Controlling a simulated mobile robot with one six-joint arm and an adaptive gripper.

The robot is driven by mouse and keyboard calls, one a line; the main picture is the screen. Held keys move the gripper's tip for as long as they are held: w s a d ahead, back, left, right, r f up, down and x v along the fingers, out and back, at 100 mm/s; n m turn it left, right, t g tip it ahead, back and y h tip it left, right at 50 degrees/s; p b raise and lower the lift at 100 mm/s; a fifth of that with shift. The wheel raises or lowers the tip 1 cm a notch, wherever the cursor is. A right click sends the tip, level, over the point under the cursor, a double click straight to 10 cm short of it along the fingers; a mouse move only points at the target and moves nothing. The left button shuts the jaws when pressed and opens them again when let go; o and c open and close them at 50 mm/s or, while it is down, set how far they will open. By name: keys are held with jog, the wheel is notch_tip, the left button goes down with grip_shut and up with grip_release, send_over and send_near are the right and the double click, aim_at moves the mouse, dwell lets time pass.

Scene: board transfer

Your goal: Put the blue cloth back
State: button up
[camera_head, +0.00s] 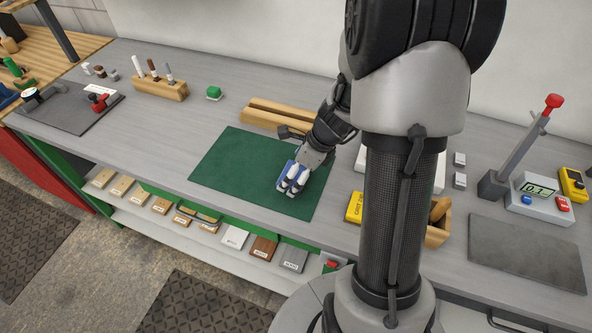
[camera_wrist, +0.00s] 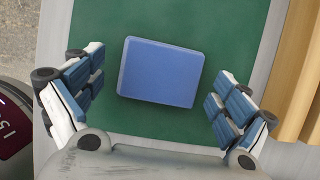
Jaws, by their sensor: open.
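The blue cloth (camera_wrist: 160,72) shows in the wrist view as a flat, folded blue rectangle on the green mat (camera_wrist: 190,17). It lies slightly tilted between and just beyond my open fingers, touching neither. My gripper (camera_wrist: 160,98) is open and empty, with a finger on either side of the cloth. In the head view my gripper (camera_head: 292,186) is over the right part of the green mat (camera_head: 235,165). There it hides most of the cloth, with only a blue edge (camera_head: 285,170) showing.
A slotted wooden block (camera_head: 275,113) lies behind the mat. A yellow box (camera_head: 355,207) and a wooden bin (camera_head: 438,225) stand to the right. A shelf below holds several sample blocks.

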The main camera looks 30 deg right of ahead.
jog(key=p+v, duration=0.6)
jog(key=v, duration=0.6)
jog(key=s+a+r+n+h, duration=0.1)
jog(key=s+a+r+n, duration=0.5)
jog(key=a+r+n, duration=0.75)
jog(key=s+a+r+n+t+h, duration=0.1)
jog(key=s+a+r+n, duration=0.1)
jog(key=s+n, duration=0.7)
jog(key=n, duration=0.6)
jog(key=shift+s+h, duration=0.2)
jog(key=shift+h, duration=0.2)
jog(key=shift+a, duration=0.15)
